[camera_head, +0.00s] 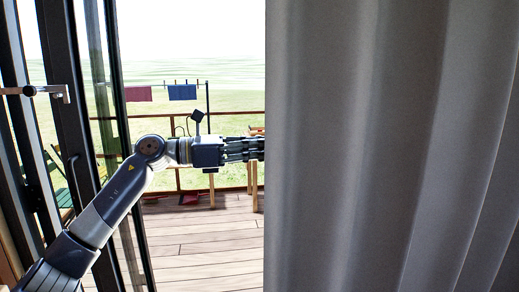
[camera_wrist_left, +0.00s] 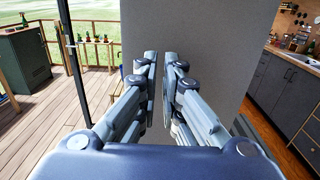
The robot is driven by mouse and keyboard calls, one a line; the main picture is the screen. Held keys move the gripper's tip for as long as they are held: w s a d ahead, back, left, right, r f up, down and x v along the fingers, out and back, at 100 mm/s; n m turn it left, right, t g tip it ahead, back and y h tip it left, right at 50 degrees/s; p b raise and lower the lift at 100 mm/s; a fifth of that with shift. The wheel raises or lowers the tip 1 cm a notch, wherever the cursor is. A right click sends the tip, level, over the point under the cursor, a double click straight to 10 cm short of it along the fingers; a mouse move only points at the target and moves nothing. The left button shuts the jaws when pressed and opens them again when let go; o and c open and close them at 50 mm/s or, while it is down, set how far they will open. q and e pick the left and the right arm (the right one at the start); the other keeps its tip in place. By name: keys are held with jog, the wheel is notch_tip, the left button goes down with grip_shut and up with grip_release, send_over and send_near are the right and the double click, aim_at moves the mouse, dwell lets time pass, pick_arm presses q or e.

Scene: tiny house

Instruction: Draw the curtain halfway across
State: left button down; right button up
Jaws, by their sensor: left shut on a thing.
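The grey curtain (camera_head: 390,150) hangs in folds over the right half of the head view. Its free edge runs straight down near the middle. In the left wrist view the curtain (camera_wrist_left: 215,35) is a flat grey sheet in front of the fingers. My left gripper (camera_head: 256,149) reaches in from the left to this edge, at about mid-height of the picture. Its fingertips (camera_wrist_left: 160,70) are close together and shut on the curtain at the edge. The curtain hides the very tips in the head view. My right gripper is in neither view.
A dark-framed glass door (camera_head: 70,100) stands at the left, beside my left arm. The opening between it and the curtain shows a wooden deck (camera_head: 200,240) with a railing. In the wrist view, kitchen cabinets (camera_wrist_left: 285,90) stand at the right and a dark green cabinet (camera_wrist_left: 25,58) at the left.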

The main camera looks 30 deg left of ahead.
pick_arm(q)
jog(key=shift+s+a, duration=0.15)
jog(key=shift+a, duration=0.05)
jog(key=c, duration=1.8)
grip_release()
jog(key=shift+o, duration=0.2)
jog(key=v, duration=1.2)
